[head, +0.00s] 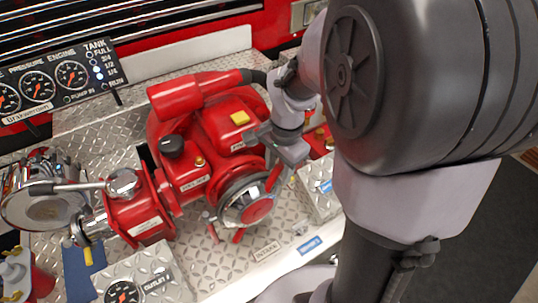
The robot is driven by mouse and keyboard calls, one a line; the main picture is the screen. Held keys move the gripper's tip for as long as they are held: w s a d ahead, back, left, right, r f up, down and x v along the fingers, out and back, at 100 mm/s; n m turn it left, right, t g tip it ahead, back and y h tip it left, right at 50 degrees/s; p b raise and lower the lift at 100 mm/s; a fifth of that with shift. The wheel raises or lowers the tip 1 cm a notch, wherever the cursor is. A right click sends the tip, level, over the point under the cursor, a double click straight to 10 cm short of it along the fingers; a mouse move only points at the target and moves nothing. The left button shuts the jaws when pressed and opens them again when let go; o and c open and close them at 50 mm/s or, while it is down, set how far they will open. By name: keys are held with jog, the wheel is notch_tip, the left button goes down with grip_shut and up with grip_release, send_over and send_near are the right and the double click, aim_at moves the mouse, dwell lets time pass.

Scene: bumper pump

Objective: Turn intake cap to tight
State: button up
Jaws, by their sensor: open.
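The intake cap (247,203) is most likely the round silver cap with a red centre on the front of the red pump (205,150). Red lugs stick out from its rim, one at the upper right and one at the bottom. My gripper (274,152) is open just above and to the right of the cap, near the upper right lug. I cannot tell whether a finger touches the lug. The gripper and my arm hide part of the pump's right side.
A chrome cap with a lever (125,183) stands at the left. A gauge panel (45,85) is at the upper left, and an outlet box (140,280) with a gauge at the lower left. My arm fills the right side.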

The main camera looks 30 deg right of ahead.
jog(key=shift+c, duration=0.3)
grip_shut()
dwell(1.1)
